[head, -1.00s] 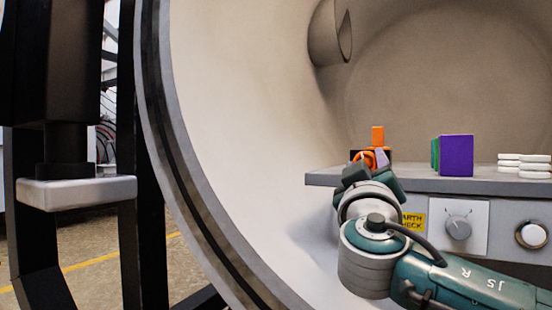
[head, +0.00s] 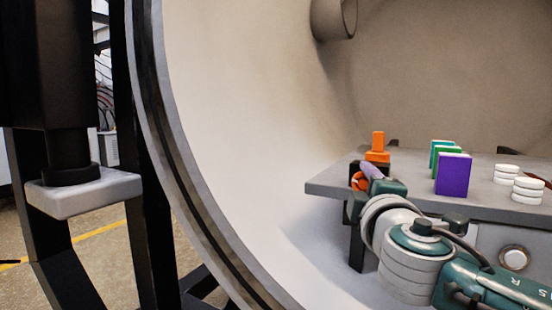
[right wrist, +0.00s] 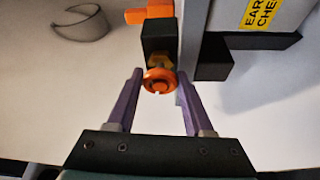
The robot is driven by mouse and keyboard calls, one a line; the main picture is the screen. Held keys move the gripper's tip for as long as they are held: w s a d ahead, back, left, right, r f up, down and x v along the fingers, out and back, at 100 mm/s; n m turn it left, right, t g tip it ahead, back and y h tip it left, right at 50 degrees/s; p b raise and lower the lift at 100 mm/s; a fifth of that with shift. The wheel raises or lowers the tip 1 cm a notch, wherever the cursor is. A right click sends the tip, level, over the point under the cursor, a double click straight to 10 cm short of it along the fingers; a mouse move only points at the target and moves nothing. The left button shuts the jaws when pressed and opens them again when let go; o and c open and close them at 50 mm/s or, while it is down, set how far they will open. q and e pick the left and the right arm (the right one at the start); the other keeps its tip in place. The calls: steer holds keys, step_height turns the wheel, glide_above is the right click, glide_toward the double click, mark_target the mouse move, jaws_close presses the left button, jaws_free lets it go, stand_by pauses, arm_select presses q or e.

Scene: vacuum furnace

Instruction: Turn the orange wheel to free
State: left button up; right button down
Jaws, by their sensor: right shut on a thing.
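The orange wheel (head: 357,182) sits at the left end of the grey shelf, partly hidden by my right gripper in the head view. In the right wrist view the wheel (right wrist: 159,81) is a small ring on a brass-coloured stem below a black block (right wrist: 159,42). My right gripper (right wrist: 158,78) has its purple fingers on either side of the wheel and is shut on it. In the head view the right gripper (head: 362,178) reaches the wheel from the front. An orange upright piece (head: 377,142) stands above, on the shelf's corner. My left gripper is out of view.
The grey shelf (head: 330,186) carries a purple block (head: 453,174), green (head: 437,160) and cyan blocks behind it, and white disc stacks (head: 527,190) at right. The round chamber wall (head: 240,120) curves around on the left. A yellow label (right wrist: 262,13) is near the wheel.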

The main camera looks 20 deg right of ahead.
steer(key=n+p, duration=0.2)
steer(key=shift+r+g+p, duration=0.3)
steer(key=shift+g, duration=0.1)
steer(key=shift+f+n+y+p, duration=0.15)
steer(key=shift+n+y+p, duration=0.15)
steer(key=shift+n+p, duration=0.45)
steer(key=shift+c, duration=1.4)
jaws_free()
steer(key=shift+f, duration=0.1)
steer(key=shift+s+a, duration=0.1)
steer(key=p+v, duration=0.2)
steer(key=v, duration=0.7)
steer(key=shift+s+a, duration=0.2)
steer(key=shift+s, duration=0.05)
